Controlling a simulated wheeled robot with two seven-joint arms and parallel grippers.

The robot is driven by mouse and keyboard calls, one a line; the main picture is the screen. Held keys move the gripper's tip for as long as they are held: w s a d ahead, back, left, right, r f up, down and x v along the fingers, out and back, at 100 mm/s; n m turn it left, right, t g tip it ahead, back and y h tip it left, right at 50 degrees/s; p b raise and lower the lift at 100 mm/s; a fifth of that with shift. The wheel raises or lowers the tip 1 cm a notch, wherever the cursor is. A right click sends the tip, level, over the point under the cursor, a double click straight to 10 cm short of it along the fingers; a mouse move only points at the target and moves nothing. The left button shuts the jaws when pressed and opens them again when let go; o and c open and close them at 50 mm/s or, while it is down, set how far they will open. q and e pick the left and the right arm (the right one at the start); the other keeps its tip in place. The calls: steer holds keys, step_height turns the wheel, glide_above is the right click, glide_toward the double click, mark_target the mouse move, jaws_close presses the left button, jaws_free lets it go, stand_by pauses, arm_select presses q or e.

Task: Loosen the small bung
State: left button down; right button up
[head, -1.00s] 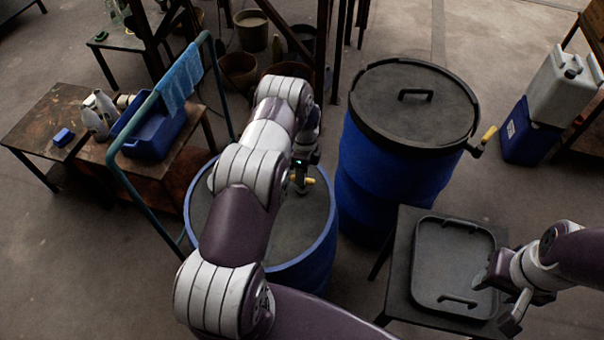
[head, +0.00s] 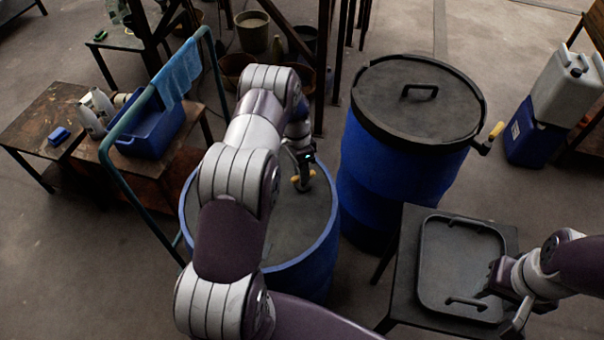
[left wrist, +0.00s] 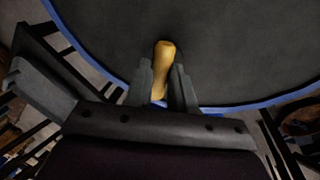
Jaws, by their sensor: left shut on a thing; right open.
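The small bung itself cannot be told apart on the dark top (head: 275,225) of the open-looking blue vat (head: 313,262). A yellow handle (left wrist: 164,62) stands over that top in the left wrist view, and its yellow also shows in the head view (head: 297,184). My left gripper (left wrist: 162,76) is shut on the yellow handle, with a dark finger on each side. I cannot tell what the handle's lower end is joined to. My right gripper (head: 500,305) is open and empty over the front right of the black tray (head: 432,262).
A lidded blue vat (head: 400,185) with a yellow-handled tap (head: 490,138) stands right of the first. The tray lies on a dark stand. A green rail with a blue cloth (head: 180,70) and a bench with a blue tub (head: 150,133) stand left.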

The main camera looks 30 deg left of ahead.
arm_select(q)
steer(key=n+b, duration=0.1)
steer(key=n, duration=0.3)
steer(key=shift+n+t, duration=0.3)
steer(key=shift+t, duration=0.1)
steer(key=shift+s+r+n+t+b, duration=0.1)
steer(key=shift+n+t+b, duration=0.2)
steer(key=shift+n, duration=0.95)
steer(key=shift+r+n+t+b, duration=0.1)
steer(key=shift+n+t+b, duration=0.15)
steer(key=shift+n, duration=1)
steer(key=c, duration=1)
jaws_free()
steer(key=shift+s+f, duration=0.1)
steer(key=shift+o, duration=0.2)
steer(key=shift+r, duration=0.35)
step_height(320, 180, up, 12)
steer(key=a+b, duration=0.2)
steer(key=shift+s+a, duration=0.15)
steer(key=shift+s, duration=0.15)
steer(key=shift+f, duration=0.15)
